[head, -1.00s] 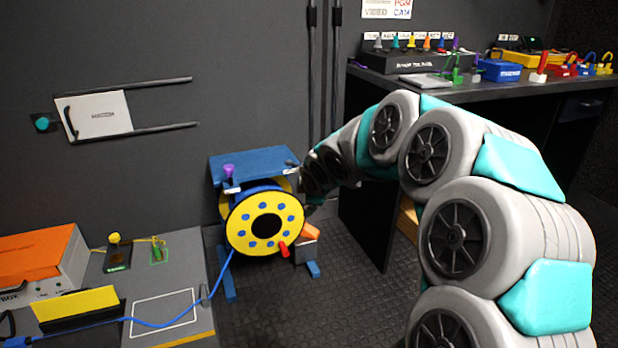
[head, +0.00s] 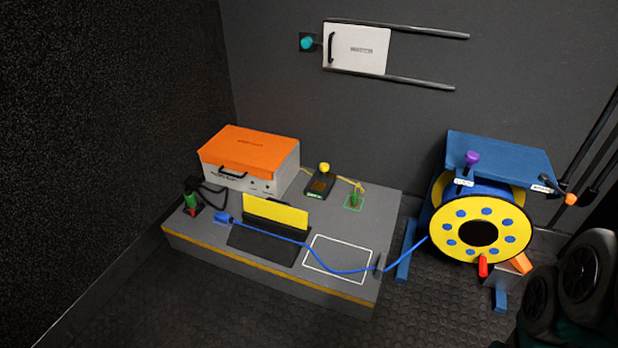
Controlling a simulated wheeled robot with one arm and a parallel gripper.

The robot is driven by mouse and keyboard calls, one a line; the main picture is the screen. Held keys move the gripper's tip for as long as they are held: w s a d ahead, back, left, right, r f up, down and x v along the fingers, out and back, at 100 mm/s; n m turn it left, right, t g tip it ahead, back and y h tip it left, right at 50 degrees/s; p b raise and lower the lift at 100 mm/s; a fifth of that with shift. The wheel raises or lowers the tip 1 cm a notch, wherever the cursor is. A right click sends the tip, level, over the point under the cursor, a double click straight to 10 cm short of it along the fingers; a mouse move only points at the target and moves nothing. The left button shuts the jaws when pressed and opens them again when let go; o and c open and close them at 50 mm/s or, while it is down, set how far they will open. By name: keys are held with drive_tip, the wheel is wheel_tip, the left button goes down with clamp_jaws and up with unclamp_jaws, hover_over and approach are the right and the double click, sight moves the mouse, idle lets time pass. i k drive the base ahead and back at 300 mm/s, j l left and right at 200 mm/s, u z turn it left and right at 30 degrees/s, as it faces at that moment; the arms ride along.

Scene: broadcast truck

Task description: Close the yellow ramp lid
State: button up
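The yellow ramp lid (head: 275,213) stands raised, close to upright, along the back edge of a black ramp base (head: 265,244) on the low grey platform. A blue cable (head: 345,272) runs from a blue connector (head: 226,216) across the ramp base, in front of the lid, then over the platform to the yellow reel. Only grey and teal links of my arm show at the lower right edge. My gripper is out of the picture, so its opening cannot be seen.
An orange-topped box (head: 250,160) stands behind the lid on the platform (head: 190,240). A yellow-topped black device (head: 321,182) is to its right. Floor in front of the platform is clear.

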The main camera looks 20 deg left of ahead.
sight(295, 218)
drive_tip(key=u, duration=0.4)
drive_tip(key=i+u, duration=0.15)
drive_tip(key=u, duration=0.25)
drive_tip(key=i+u, duration=0.1)
drive_tip(key=u, duration=0.65)
drive_tip(key=i+l+u, duration=0.1)
drive_tip(key=i+u, duration=0.15)
drive_tip(key=i, duration=0.6)
